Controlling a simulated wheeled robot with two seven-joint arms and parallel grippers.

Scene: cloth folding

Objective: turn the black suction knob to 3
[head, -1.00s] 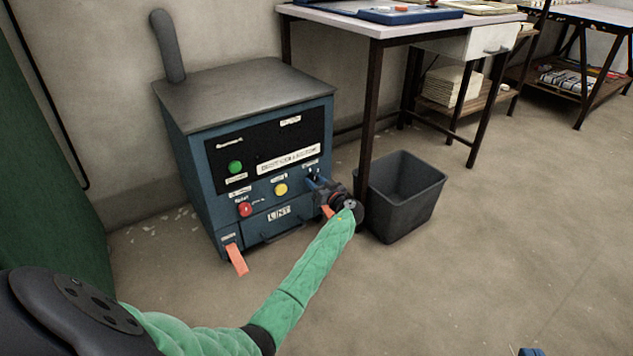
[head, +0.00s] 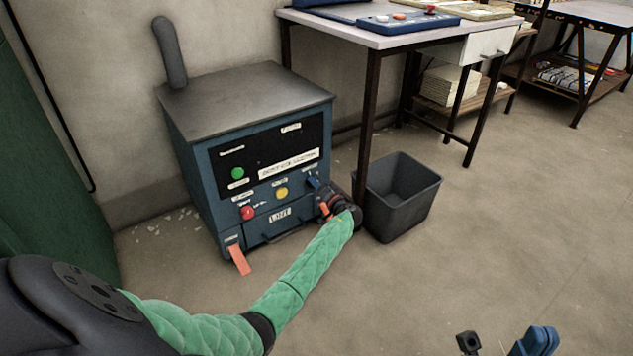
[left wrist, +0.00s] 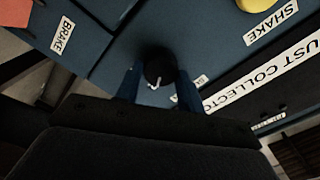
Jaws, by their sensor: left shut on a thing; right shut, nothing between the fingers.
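The black suction knob (left wrist: 159,67) shows in the left wrist view on the dark blue machine front, with a white pointer mark on its lower side. My left gripper (left wrist: 158,76) has its two blue fingers on either side of the knob, shut on it. In the head view my left gripper (head: 313,181) is at the right side of the machine's panel and hides the knob. The number the pointer faces is not legible. My right gripper (head: 537,341) is shut and empty at the bottom edge of the head view, only partly in frame.
The dust collector (head: 195,205) also carries a green button (head: 237,172), a red button (head: 248,213), a yellow button (head: 281,193) and an orange brake tag (head: 239,259). A dark bin (head: 403,205) and a workbench (head: 385,38) stand close to its right. The floor in front is clear.

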